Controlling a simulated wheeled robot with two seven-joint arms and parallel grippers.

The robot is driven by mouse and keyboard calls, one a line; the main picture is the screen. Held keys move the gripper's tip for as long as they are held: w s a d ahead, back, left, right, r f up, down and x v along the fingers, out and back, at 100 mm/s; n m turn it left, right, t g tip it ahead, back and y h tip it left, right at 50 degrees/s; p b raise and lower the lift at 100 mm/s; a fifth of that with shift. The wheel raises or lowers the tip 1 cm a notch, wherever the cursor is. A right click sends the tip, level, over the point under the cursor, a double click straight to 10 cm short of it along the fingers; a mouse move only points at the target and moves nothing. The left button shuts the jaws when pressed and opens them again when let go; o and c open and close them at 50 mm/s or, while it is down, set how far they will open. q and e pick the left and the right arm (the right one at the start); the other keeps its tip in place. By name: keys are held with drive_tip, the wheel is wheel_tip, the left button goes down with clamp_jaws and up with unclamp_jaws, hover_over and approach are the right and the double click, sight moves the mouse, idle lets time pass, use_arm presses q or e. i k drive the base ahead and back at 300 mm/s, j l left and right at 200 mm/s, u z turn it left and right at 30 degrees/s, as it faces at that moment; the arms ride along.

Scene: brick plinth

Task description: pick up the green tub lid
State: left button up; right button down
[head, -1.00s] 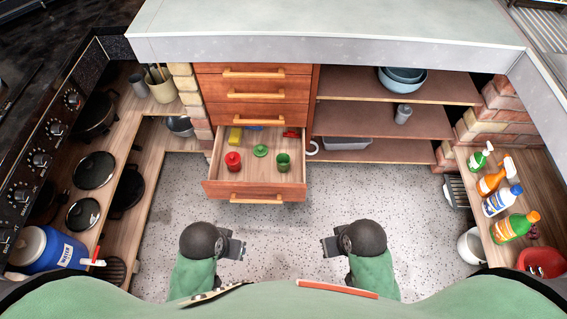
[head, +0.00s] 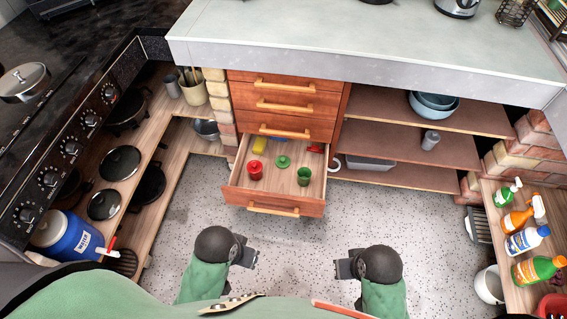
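The green tub lid (head: 283,161) lies in the open drawer (head: 272,197), near its middle, with a small knob on top. A green tub (head: 304,176) stands to its right and slightly nearer, apart from it. A red lidded tub (head: 255,170) stands to its left. My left gripper (head: 254,257) is in front of the drawer, below and left of it in the picture, and empty. My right gripper (head: 339,269) is to the right, also clear of the drawer and empty. The finger gaps are too small to judge clearly.
A yellow item (head: 261,143) and a red item (head: 315,148) lie at the drawer's back. Closed drawers are above, under the pale worktop (head: 370,45). Shelves (head: 400,147) stand right, a stove (head: 70,150) left. The speckled floor (head: 297,240) before the drawer is clear.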

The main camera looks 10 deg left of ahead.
sight(282, 161)
drive_tip(key=j+z, duration=0.35)
drive_tip(key=i+j+z, duration=0.1)
drive_tip(key=z, duration=0.3)
drive_tip(key=j+z, duration=0.35)
drive_tip(key=k+l, duration=0.05)
